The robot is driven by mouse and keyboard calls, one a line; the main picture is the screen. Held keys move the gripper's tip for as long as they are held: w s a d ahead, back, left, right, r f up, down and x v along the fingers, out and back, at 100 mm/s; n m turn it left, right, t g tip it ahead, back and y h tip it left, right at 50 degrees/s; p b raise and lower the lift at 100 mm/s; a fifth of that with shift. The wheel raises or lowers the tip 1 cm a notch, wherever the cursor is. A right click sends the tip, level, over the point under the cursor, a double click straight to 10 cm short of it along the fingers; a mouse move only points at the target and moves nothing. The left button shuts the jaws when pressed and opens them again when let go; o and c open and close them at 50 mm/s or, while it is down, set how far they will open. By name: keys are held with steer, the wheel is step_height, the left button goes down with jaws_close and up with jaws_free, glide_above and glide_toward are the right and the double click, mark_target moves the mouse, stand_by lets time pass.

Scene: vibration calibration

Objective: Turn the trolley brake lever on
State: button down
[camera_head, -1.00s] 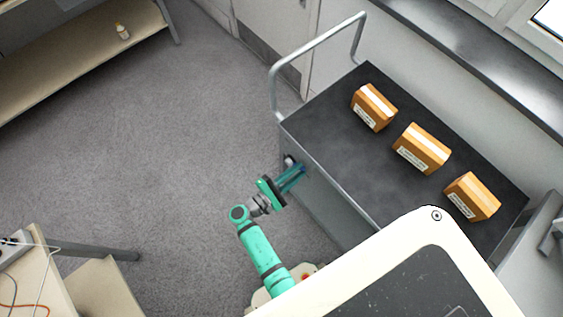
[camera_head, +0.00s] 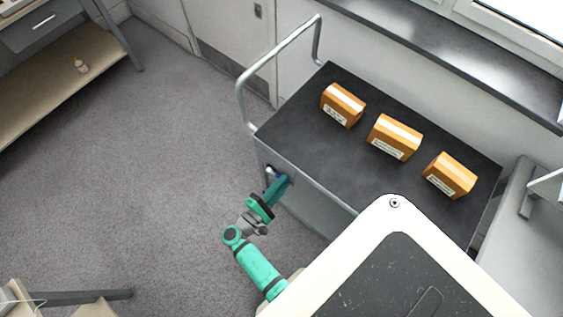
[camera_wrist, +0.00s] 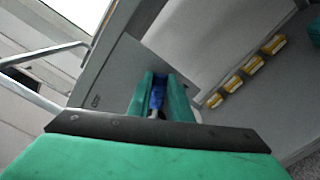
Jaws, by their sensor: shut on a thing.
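The trolley (camera_head: 290,133) has a dark top, a grey side panel and a bent metal push handle. My gripper (camera_head: 276,182) is at the trolley's near side, below the top's edge, by the handle end. In the wrist view, my gripper's green fingers (camera_wrist: 160,95) are closed around the brake lever (camera_wrist: 157,98), of which a blue part and a pale tip show between them. In the head view the lever is mostly hidden by the fingers; a small pale and blue bit (camera_head: 271,170) shows just beyond them.
Several orange boxes stand on the trolley; one is the middle box (camera_head: 395,137). A table corner (camera_head: 90,297) is at lower left. The grey floor between is clear.

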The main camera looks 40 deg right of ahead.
steer(key=c, duration=1.6)
jaws_free()
steer(key=a, duration=0.3)
steer(key=s+a, duration=0.1)
steer(key=a, duration=0.6)
steer(key=shift+s+a, duration=0.3)
steer(key=shift+a, duration=0.05)
steer(key=shift+f, duration=0.15)
